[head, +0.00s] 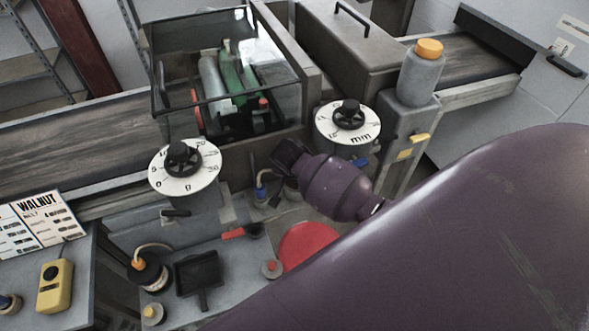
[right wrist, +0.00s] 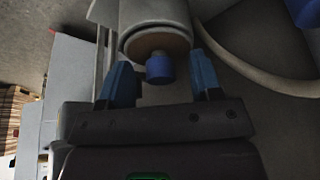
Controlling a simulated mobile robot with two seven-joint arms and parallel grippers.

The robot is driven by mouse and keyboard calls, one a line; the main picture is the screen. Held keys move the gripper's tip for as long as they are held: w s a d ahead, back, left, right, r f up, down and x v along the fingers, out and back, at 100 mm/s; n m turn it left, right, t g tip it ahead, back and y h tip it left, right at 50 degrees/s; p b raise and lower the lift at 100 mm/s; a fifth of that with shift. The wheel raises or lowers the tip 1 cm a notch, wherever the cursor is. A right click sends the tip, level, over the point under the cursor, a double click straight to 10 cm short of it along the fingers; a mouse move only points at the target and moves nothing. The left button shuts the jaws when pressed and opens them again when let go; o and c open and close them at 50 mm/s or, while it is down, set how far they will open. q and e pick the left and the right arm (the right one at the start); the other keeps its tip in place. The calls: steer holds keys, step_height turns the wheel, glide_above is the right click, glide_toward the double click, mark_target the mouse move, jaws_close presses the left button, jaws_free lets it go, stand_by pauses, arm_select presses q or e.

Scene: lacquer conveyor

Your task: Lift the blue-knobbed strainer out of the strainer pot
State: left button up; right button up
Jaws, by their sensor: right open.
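In the right wrist view the strainer's blue knob (right wrist: 159,67) sticks out from a round tan face inside the rim of a grey cylindrical pot (right wrist: 156,16). My right gripper (right wrist: 161,78) is open, with one blue fingertip on each side of the knob and a visible gap on both sides. In the head view my right arm reaches in from the right, and its dark gripper (head: 288,155) is between the two white dials. The gripper and wrist hide much of what lies beneath them there, and I cannot make out the knob. My left gripper is out of view.
A glass-sided box (head: 225,80) stands behind the gripper on the conveyor (head: 70,140). White dials flank it, left (head: 185,168) and right (head: 347,123). A grey bottle with an orange cap (head: 419,75) stands right. A pale hose (right wrist: 250,70) curves beside the pot.

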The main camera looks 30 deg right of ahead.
jaws_close()
steer(key=shift+r, duration=3.7)
steer(key=shift+r, duration=0.2)
step_height(320, 180, up, 3)
steer(key=shift+f, duration=0.15)
